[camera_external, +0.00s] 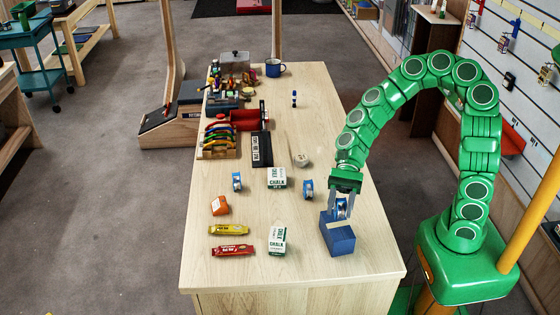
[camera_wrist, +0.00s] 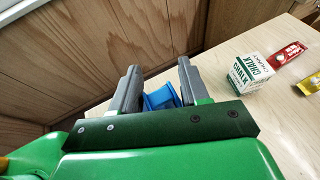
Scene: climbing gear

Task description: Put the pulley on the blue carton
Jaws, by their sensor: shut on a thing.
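The blue carton (camera_external: 340,240) stands on the right side of the wooden table. My gripper (camera_external: 342,207) points down over it, shut on a blue and silver pulley (camera_external: 341,210). The pulley is upright between the fingers, at the carton's top; I cannot tell whether it touches. In the wrist view, a blue part of the pulley (camera_wrist: 161,97) shows between the two grey fingers of my gripper (camera_wrist: 155,88). I cannot make out the carton there. Two similar blue pulleys stand on the table, one left (camera_external: 237,182) and one nearer the carton (camera_external: 308,189).
Chalk boxes (camera_external: 277,178) (camera_external: 277,241), a yellow bar (camera_external: 229,230), a red bar (camera_external: 232,250) and an orange item (camera_external: 220,206) lie to the left. A black sign (camera_external: 262,149) and a rack of coloured gear (camera_external: 218,140) are farther back. Bare tabletop surrounds the carton.

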